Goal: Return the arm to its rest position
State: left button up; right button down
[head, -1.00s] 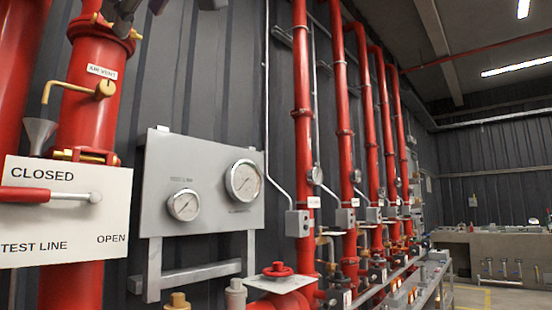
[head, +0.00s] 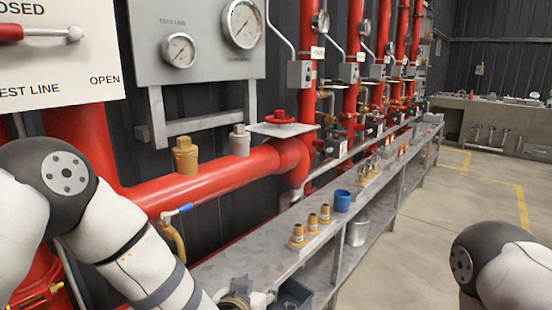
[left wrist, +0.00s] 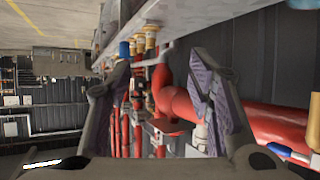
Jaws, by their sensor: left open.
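My left arm (head: 135,245), white with dark joints, comes in from the left and reaches down past the bottom edge in the head view. My left gripper (left wrist: 150,85) shows in the left wrist view with its two dark fingers spread wide and nothing between them. Beyond the fingers are red pipes and brass fittings, apart from it. In the head view its fingers cannot be made out clearly. Part of my right arm (head: 505,270) shows at the lower right; its gripper is out of view.
A grey metal bench (head: 275,240) holds brass fittings (head: 312,220) and a blue cup (head: 342,201). A large red pipe (head: 215,187) with a blue-handled valve (head: 178,211) runs close beside my left arm. A gauge panel (head: 195,65) is above. Open floor (head: 430,250) lies right.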

pick_arm(q)
jog(key=s+a+f+g, duration=0.4)
jog(key=s+a+f, duration=0.2)
jog(key=s+f, duration=0.65)
jog(key=s+a+f+n+g+y, duration=0.1)
jog(key=s+a+g, duration=0.2)
jog(key=s, duration=0.7)
jog(key=s+a+f+n+g+y, duration=0.1)
jog(key=s+a+f+g, duration=0.1)
jog(key=s+a, duration=0.3)
jog(key=s+a+f+g, duration=0.1)
jog(key=s+a+g, duration=0.3)
jog(key=s, duration=1)
jog(key=shift+s+f+n+y, duration=0.25)
jog(key=shift+s+n+y, duration=0.05)
jog(key=shift+n+y, duration=0.1)
jog(key=shift+a, duration=0.1)
